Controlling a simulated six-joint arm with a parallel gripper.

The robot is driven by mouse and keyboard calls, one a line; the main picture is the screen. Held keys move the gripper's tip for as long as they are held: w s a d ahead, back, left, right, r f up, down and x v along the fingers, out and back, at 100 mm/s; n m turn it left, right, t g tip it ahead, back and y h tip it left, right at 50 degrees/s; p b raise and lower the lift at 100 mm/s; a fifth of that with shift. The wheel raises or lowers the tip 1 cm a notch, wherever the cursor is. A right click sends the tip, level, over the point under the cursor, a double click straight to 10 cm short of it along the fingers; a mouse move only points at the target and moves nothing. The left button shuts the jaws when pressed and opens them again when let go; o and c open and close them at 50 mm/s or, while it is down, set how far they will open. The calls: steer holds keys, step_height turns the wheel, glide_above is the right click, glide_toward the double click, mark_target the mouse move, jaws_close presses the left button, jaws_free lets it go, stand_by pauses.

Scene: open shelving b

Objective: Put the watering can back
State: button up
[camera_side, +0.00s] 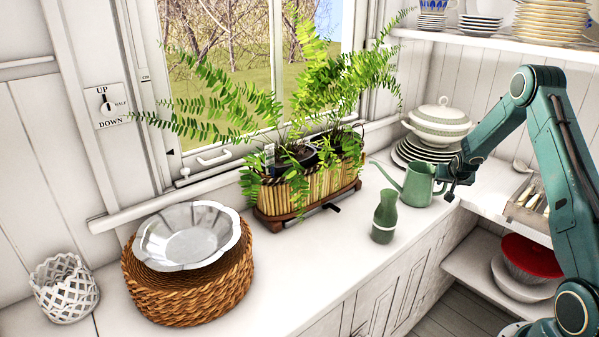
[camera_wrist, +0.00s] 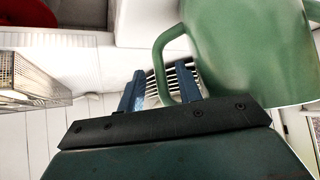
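The green watering can (camera_side: 417,187) stands upright on the white counter, its spout pointing left and its handle side toward my gripper. My gripper (camera_side: 452,183) is close at the can's right side. In the wrist view the can's body (camera_wrist: 245,50) fills the upper right, with its curved handle (camera_wrist: 158,58) on the left. The two blue fingers of my gripper (camera_wrist: 160,72) are apart, and the handle shows between them with gaps on both sides. I cannot tell how deep the handle sits between the fingers. A green vase (camera_side: 384,218) stands left of the can.
A fern planter (camera_side: 310,188) stands by the window. Stacked plates (camera_side: 415,152) with a white tureen (camera_side: 440,118) are behind the can. A cutlery tray (camera_side: 528,205) is on the right, with a red bowl (camera_side: 532,255) on the shelf below. A wicker basket (camera_side: 190,295) is front left.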

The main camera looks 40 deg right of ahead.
steer(key=shift+r, duration=0.15)
steer(key=v, duration=1.2)
stand_by(0.4)
steer(key=shift+r, duration=0.1)
stand_by(0.4)
steer(key=s+a+r+n+y, duration=0.1)
steer(key=a+r+n, duration=0.1)
steer(key=a+r, duration=0.45)
steer(key=a+r+n+t+y, duration=0.1)
steer(key=a+r+y, duration=0.15)
steer(key=a, duration=0.65)
steer(key=s+a+r+n, duration=0.1)
steer(key=a+r+n, duration=0.1)
steer(key=a+r, duration=0.4)
steer(key=s+a+r+n+y, duration=0.1)
steer(key=s+a+n+y, duration=0.3)
steer(key=s+a, duration=1.3)
steer(key=shift+s+a+r+n, duration=0.3)
steer(key=shift+a+n, duration=0.1)
steer(key=shift+n, duration=0.7)
